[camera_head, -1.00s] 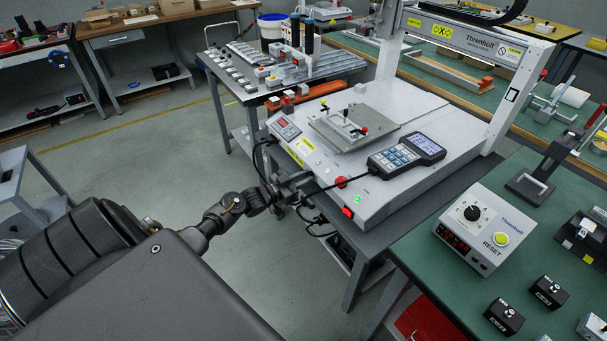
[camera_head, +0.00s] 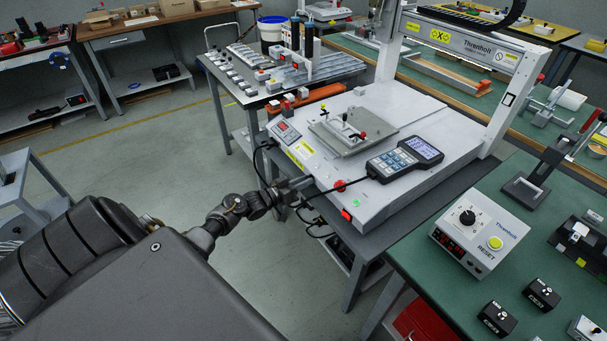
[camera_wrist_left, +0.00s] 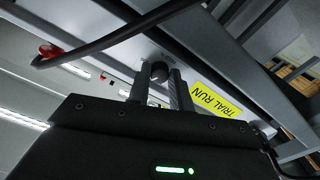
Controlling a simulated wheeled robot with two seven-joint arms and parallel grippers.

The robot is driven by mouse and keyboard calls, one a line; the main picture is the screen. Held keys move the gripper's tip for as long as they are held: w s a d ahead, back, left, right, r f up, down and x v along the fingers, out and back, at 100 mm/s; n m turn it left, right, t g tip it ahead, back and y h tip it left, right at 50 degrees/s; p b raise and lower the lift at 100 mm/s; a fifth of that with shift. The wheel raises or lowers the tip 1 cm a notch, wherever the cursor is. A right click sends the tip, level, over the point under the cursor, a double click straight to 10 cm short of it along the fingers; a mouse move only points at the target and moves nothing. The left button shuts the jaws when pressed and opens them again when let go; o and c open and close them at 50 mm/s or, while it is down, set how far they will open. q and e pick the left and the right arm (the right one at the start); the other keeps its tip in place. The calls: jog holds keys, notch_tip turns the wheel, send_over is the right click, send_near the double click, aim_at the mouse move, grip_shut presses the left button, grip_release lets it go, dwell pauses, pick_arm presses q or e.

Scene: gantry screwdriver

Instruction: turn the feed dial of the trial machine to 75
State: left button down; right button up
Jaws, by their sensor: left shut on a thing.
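The trial machine (camera_head: 385,205) is a white gantry unit on a bench in the middle of the head view. Its feed dial is a small dark round knob (camera_wrist_left: 159,70) on the front face, beside a yellow TRIAL RUN label (camera_wrist_left: 216,101) in the left wrist view. My left gripper (camera_head: 299,184) is at that front face. In the wrist view its two fingers stand on either side of the knob, shut on it. The dial's scale and reading cannot be made out, and the head view does not show the knob clearly. My right gripper is not in view.
A black cable (camera_wrist_left: 110,38) crosses near the gripper in the wrist view. A handheld pendant (camera_head: 405,157) lies on the machine, near a red button (camera_head: 339,186). A separate box with a black dial (camera_head: 480,232) stands on the green bench to the right.

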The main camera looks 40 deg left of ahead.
pick_arm(q)
jog(key=c, duration=1.5)
grip_release()
jog(key=shift+c, duration=0.2)
jog(key=shift+s, duration=0.1)
